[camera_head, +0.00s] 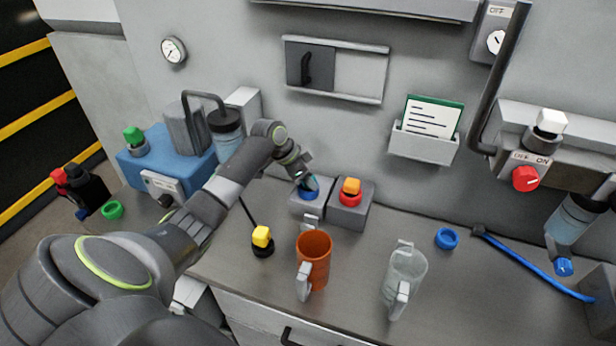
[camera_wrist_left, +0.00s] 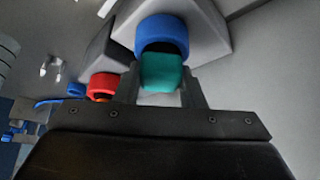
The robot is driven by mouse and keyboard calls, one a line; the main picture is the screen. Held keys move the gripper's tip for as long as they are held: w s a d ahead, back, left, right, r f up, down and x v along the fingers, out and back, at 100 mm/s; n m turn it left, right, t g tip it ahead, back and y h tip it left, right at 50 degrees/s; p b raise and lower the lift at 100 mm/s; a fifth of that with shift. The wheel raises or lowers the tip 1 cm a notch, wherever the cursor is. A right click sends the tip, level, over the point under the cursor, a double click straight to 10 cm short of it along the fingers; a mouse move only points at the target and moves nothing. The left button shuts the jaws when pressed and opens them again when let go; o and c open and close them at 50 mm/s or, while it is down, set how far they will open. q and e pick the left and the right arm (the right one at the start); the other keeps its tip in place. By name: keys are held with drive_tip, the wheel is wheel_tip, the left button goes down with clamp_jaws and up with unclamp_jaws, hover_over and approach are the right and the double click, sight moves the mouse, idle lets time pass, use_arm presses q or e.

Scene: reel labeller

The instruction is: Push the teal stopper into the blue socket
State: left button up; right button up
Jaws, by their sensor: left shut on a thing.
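My left gripper (camera_head: 305,182) reaches to the grey block at the back of the counter. It is shut on the teal stopper (camera_wrist_left: 160,73), of which a little teal shows in the head view. The blue socket (camera_head: 309,195) is a ring on the grey block. In the left wrist view the blue socket (camera_wrist_left: 162,32) lies just beyond the stopper, with its dark opening partly visible between them. The stopper overlaps the ring's near edge in that view; I cannot tell whether they touch. My right gripper is not in view.
Right of the socket, a red ring (camera_head: 349,199) holds an orange stopper (camera_head: 351,186). A yellow stopper (camera_head: 262,234), an orange mug (camera_head: 314,258) and a clear mug (camera_head: 405,271) stand in front. A loose blue ring (camera_head: 447,238) lies right.

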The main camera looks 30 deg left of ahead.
use_arm(q)
drive_tip(key=shift+f, duration=0.15)
drive_tip(key=o, duration=1)
drive_tip(key=shift+o, duration=0.2)
drive_tip(key=b+v, duration=0.3)
drive_tip(key=v, duration=1.4)
drive_tip(key=shift+s, duration=0.1)
